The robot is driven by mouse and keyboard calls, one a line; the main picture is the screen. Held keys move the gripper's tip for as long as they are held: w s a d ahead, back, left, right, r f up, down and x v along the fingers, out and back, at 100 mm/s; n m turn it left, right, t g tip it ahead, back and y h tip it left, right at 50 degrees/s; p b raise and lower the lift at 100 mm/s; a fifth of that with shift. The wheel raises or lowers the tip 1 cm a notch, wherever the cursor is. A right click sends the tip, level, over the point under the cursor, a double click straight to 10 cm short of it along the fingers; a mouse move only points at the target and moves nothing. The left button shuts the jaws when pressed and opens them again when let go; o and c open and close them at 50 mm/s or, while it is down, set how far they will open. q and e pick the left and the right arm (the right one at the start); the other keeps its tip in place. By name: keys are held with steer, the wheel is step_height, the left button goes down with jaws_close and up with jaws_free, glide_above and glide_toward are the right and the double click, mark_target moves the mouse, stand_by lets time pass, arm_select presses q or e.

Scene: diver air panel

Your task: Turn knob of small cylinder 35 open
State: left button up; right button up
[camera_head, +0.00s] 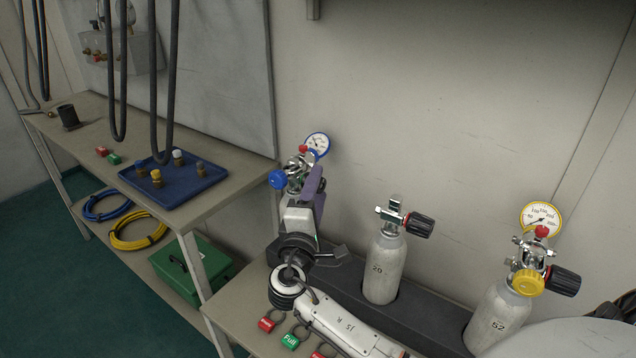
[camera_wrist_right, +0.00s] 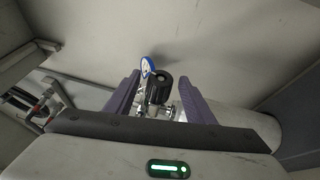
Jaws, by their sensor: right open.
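My right gripper (camera_head: 308,185) is at the leftmost cylinder valve, its purple fingers spread. In the right wrist view, the black knob (camera_wrist_right: 160,88) shows between the open fingers, with a visible space on each side; I cannot tell whether either finger touches it. The valve (camera_head: 298,165) carries a blue-rimmed gauge (camera_head: 317,145) and a blue handwheel (camera_head: 278,180). The cylinder body under it is hidden behind my gripper and wrist, so no number 35 can be read. My left gripper is not in view.
Cylinder 20 (camera_head: 383,270) with a black knob (camera_head: 419,225) stands right of my gripper. Cylinder 52 (camera_head: 492,318), with a yellow-rimmed gauge (camera_head: 540,217), stands further right. Red and green tags (camera_head: 290,341) lie on the bench in front. A blue tray (camera_head: 205,183) sits on the left bench.

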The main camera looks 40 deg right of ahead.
steer(key=shift+w+d+r, duration=0.1)
steer(key=shift+w+d, duration=0.3)
steer(key=shift+d, duration=0.1)
steer(key=c, duration=1.1)
steer(key=shift+o, duration=0.2)
steer(key=shift+f+b, duration=0.2)
steer(key=shift+b, duration=0.15)
steer(key=n+t+h+b, duration=0.1)
steer(key=t+b, duration=0.1)
steer(key=b, duration=0.5)
steer(key=n+t+h+b, duration=0.1)
steer(key=n+t+b, duration=0.1)
steer(key=b, duration=0.5)
steer(key=shift+f+h, duration=0.3)
steer(key=shift+f, duration=0.1)
steer(key=shift+d+t+b, duration=0.1)
steer(key=shift+t+b, duration=0.3)
steer(key=shift+b, duration=0.6)
steer(key=b, duration=0.1)
steer(key=n+t+b, duration=0.1)
steer(key=b, duration=0.1)
steer(key=shift+r+n, duration=0.3)
steer(key=shift+w+r+t, duration=0.1)
steer(key=shift+r+t, duration=0.05)
steer(key=shift+t, duration=0.15)
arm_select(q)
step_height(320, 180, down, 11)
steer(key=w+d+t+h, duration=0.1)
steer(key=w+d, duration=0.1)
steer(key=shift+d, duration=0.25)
